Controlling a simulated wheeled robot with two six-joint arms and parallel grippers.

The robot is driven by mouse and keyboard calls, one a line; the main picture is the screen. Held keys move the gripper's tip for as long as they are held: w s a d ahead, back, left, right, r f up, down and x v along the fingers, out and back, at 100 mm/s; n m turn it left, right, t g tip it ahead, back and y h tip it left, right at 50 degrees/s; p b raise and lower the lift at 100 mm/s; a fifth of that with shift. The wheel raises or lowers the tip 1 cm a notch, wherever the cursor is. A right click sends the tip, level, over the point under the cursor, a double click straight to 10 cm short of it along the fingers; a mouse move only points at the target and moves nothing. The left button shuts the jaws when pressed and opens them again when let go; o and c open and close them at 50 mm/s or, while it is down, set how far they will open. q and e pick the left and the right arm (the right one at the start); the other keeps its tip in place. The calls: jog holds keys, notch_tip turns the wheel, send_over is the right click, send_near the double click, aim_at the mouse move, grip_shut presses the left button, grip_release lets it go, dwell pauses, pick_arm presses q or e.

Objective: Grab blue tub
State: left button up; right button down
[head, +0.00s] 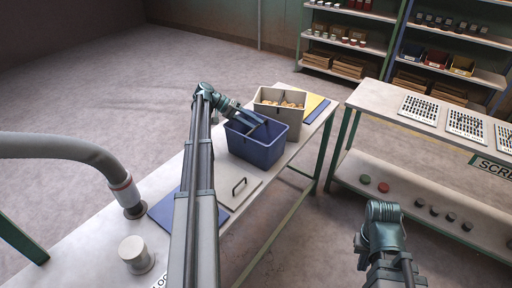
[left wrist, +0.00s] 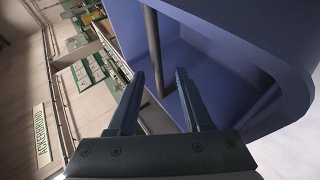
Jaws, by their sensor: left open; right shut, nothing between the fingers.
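In the left wrist view the tub (left wrist: 225,30) fills the upper right. The left fingers (left wrist: 160,76) are open, with a dark bar (left wrist: 153,45) showing beyond the gap between them. I cannot tell whether they touch the tub. Of my right arm only teal and dark wrist parts show at the lower right; its fingertips are not visible.
A handled lid (head: 238,187) and a blue mat (head: 172,211) lie nearer. A grey hose (head: 95,150) comes in from the left. A second table (head: 385,107) is at right.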

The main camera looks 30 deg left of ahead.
aim_at(266, 129)
pick_arm(q)
jog(key=shift+d, duration=0.15)
jog(key=b+x, duration=0.2)
jog(key=x, duration=0.3)
jog(key=shift+w+d+f+b, duration=0.1)
jog(key=shift+d+f+b, duration=0.1)
jog(key=shift+b, duration=0.2)
jog(key=shift+r, duration=0.1)
grip_shut()
jog(key=shift+a, duration=0.1)
dwell(0.9)
